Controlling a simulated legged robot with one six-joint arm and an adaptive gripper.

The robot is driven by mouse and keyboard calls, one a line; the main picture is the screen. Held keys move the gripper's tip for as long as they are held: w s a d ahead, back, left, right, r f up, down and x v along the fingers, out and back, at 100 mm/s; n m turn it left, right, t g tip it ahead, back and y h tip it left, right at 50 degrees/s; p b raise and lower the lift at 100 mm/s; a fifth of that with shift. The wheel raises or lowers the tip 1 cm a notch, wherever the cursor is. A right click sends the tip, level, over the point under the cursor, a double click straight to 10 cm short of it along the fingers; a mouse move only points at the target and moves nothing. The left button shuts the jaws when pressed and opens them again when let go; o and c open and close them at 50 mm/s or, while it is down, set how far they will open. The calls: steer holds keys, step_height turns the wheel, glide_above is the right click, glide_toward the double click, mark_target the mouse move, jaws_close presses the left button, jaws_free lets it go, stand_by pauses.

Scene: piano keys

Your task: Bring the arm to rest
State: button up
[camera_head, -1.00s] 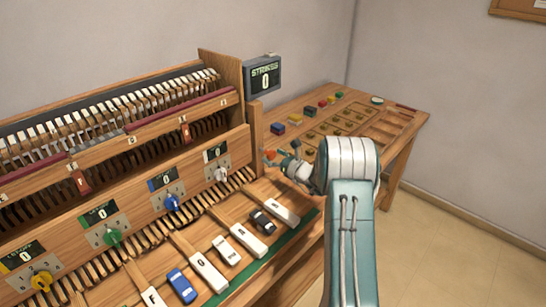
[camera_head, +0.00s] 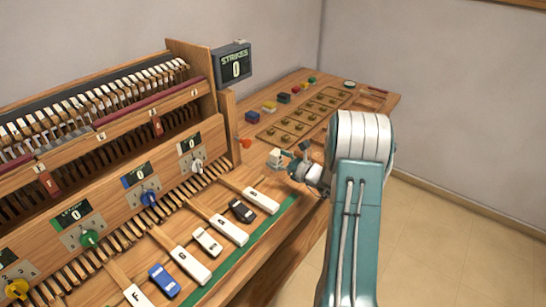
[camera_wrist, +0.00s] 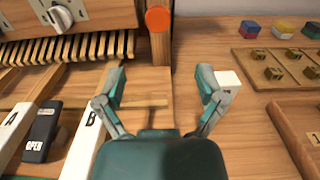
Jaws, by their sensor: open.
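My arm reaches forward on the right of the head view, over the bench (camera_head: 285,135). My gripper (camera_head: 285,158) is at its end, to the right of the key row. In the wrist view my gripper (camera_wrist: 160,82) is open, its fingers spread wide with nothing between them but bare wood. A small white block (camera_wrist: 229,79) shows right beside the right finger; whether they touch I cannot tell. The white B key (camera_wrist: 88,140) lies to the left of the left finger, and the dark OPEN key (camera_wrist: 40,130) is farther left.
The wooden keyboard frame with knobs (camera_head: 150,198) and hammers fills the left. A STRIKES display (camera_head: 234,66) reads 0. An orange disc (camera_wrist: 158,19) is on the post ahead. A slotted board (camera_head: 305,115) and coloured blocks (camera_head: 270,107) lie at the back of the bench.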

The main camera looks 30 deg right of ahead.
stand_by(0.3)
steer(key=s+a+r+n+g+y, duration=0.2)
steer(key=s+a+r+n+g, duration=0.15)
steer(key=a+n, duration=0.4)
steer(key=s+a+r+n+g+y, duration=0.25)
steer(key=a+r+n+g, duration=0.2)
steer(key=a, duration=0.55)
steer(key=s+a+r+n+g+h, duration=0.2)
steer(key=s+a+r+n+g, duration=0.2)
steer(key=s+a+n, duration=0.4)
steer(key=s+r+n+h, duration=0.3)
steer(key=s+n+h, duration=0.5)
steer(key=s+n, duration=0.4)
steer(key=s, duration=0.5)
steer(key=shift+t+h, duration=0.3)
steer(key=shift+h, duration=0.05)
